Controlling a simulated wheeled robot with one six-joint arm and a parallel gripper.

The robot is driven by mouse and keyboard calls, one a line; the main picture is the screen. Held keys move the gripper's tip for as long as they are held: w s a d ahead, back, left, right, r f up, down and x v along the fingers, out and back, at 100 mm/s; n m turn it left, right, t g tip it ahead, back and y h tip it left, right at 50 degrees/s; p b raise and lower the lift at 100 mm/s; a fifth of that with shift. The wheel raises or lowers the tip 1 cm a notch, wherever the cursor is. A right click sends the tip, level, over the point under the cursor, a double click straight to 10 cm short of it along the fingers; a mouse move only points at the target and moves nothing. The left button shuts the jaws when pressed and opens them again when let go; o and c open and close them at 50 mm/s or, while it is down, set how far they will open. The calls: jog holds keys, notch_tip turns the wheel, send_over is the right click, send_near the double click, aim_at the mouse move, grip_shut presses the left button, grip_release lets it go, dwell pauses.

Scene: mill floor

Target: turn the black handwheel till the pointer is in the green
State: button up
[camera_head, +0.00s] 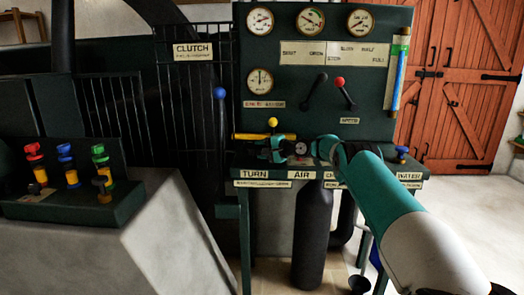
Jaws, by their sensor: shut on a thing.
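My gripper (270,149) is at the front panel's ledge, above the TURN and AIR labels, with its teal fingers shut on a dark thing. This looks to be the black handwheel (286,147), mostly hidden by the fingers and wrist. Three round gauges stand in a row at the panel top. The middle gauge (310,20) shows green and red marks on its dial; its pointer is too small to read against them. A lower gauge (260,81) sits at the panel's left.
A yellow bar (245,136) and yellow knob (272,122) are close to my gripper. A blue-knobbed lever (220,93) stands left, a red-knobbed lever (340,82) above. A blue knob (402,150) is right of my arm. Coloured valves (68,165) stand far left.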

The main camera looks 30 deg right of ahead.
jog(key=o, duration=0.9)
jog(key=shift+d, duration=0.1)
jog(key=v, duration=1.7)
jog(key=shift+s, duration=0.2)
